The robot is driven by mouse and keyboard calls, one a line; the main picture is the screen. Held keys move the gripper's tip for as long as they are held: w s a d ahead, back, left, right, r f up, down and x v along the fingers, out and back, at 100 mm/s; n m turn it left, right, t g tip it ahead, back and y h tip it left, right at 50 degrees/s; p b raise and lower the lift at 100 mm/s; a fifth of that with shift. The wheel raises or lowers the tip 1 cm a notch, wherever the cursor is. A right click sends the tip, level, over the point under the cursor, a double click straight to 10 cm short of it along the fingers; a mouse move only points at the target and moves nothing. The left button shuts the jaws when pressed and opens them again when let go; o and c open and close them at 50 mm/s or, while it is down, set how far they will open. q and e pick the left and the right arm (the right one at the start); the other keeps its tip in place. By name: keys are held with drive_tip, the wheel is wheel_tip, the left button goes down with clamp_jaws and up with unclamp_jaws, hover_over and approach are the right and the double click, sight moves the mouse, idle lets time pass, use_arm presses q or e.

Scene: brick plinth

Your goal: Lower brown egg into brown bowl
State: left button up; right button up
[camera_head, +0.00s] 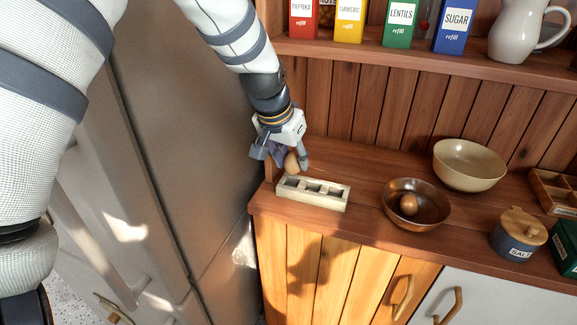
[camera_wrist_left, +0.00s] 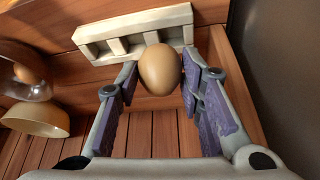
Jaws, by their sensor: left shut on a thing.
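My left gripper (camera_head: 282,158) is shut on a brown egg (camera_head: 291,163), just above and behind the left end of a pale egg holder (camera_head: 313,193). In the left wrist view the egg (camera_wrist_left: 160,69) sits between the purple-padded fingers, with the holder (camera_wrist_left: 133,33) beyond it. The brown bowl (camera_head: 436,213) stands to the right of the holder on the wooden counter. Another brown egg (camera_head: 408,204) lies in it. The bowl also shows at the left edge of the left wrist view (camera_wrist_left: 36,88). My right gripper is not in view.
A cream bowl (camera_head: 469,165) stands behind the brown bowl. A salt jar (camera_head: 518,233) and a wooden box (camera_head: 555,190) are at the right. A shelf (camera_head: 420,62) with spice boxes and a jug (camera_head: 520,30) runs above. Counter between holder and brown bowl is clear.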

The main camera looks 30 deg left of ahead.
use_arm(q)
drive_tip(key=s+d+r, duration=0.7)
drive_tip(key=s, duration=0.2)
drive_tip(key=w+d+f+b, duration=0.2)
drive_tip(key=w+d, duration=0.7)
drive_tip(key=w+d+f+b, duration=0.2)
drive_tip(key=w+d, duration=0.7)
drive_tip(key=w, duration=0.1)
drive_tip(key=shift+d, duration=0.15)
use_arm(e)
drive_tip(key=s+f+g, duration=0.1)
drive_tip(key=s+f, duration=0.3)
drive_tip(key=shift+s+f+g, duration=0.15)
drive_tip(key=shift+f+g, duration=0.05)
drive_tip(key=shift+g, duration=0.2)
use_arm(q)
drive_tip(key=shift+r, duration=0.1)
drive_tip(key=shift+w, duration=0.15)
drive_tip(key=shift+w, duration=0.25)
